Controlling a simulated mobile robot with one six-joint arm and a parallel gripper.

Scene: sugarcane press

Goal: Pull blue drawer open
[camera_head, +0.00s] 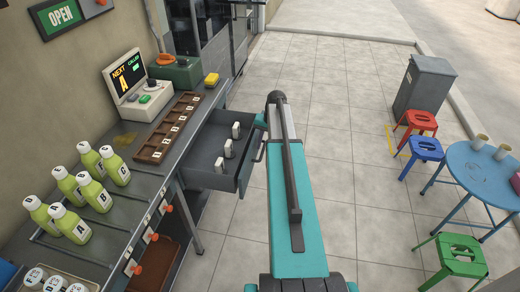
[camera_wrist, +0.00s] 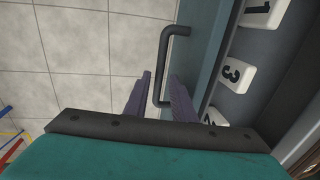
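The drawer (camera_head: 205,176) with a blue-grey front stands pulled out from under the counter. Three white numbered blocks stand inside it. Its dark bar handle (camera_head: 261,147) shows beside my teal arm. In the wrist view the handle (camera_wrist: 166,62) runs down between the two purple fingers of my gripper (camera_wrist: 159,82). The fingers are apart, one on each side of the bar, with a narrow gap visible. The drawer front (camera_wrist: 201,50) is just right of the fingers. My gripper is hidden behind my arm in the head view.
The counter (camera_head: 140,179) on the left holds green bottles (camera_head: 94,194), a wooden slotted tray (camera_head: 167,130) and a display machine (camera_head: 140,87). Tiled floor (camera_head: 340,160) is open on the right. Beyond are stools (camera_head: 425,146), a blue round table (camera_head: 478,172) and a grey bin (camera_head: 425,85).

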